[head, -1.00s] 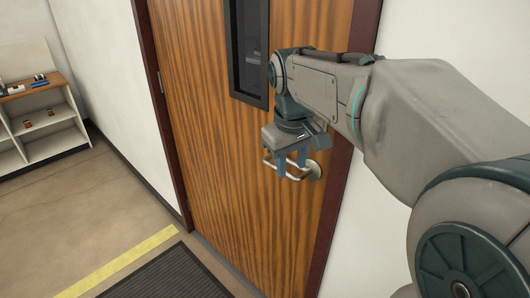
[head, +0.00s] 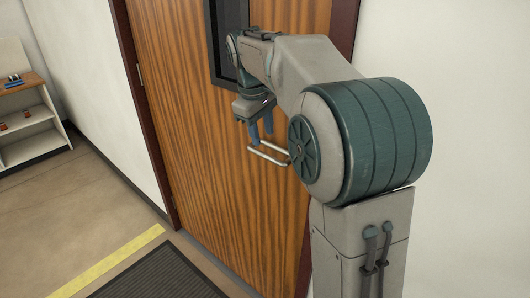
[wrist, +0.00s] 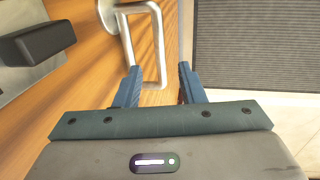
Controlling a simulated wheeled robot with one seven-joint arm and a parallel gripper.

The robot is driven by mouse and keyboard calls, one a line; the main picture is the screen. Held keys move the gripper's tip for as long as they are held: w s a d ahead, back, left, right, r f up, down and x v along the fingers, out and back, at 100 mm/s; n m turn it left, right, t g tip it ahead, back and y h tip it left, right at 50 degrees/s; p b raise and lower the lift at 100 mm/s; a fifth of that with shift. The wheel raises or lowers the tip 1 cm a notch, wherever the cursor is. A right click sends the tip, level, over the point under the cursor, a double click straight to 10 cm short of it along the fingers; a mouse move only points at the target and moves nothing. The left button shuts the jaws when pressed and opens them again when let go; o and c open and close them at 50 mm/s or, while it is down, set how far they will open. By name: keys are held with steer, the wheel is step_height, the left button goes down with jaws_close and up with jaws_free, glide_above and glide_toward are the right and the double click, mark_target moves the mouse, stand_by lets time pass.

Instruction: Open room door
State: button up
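The wooden room door (head: 215,190) stands shut in its dark red frame as far as I can see. Its silver loop-shaped handle (head: 266,158) is at the door's right side, partly hidden by my arm. My gripper (head: 261,138) is open, with its blue fingers pointing down just above the handle. In the wrist view, my gripper (wrist: 159,68) has its fingers apart, and the end of the handle (wrist: 161,50) shows between the fingertips. Nothing is gripped. I cannot tell whether a finger touches the handle.
A dark door window (head: 222,45) is behind my wrist. A dark floor mat (head: 160,275) and a yellow floor stripe (head: 108,262) lie before the door. A shelf unit (head: 30,115) stands at the far left. White wall (head: 470,130) is close on the right.

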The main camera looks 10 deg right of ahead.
mark_target(266, 155)
steer(key=f, duration=0.4)
steer(key=d+f, duration=0.1)
steer(key=f, duration=0.1)
steer(key=shift+w+f+b, duration=0.2)
steer(key=shift+w+b, duration=0.1)
steer(key=shift+w, duration=0.1)
jaws_close()
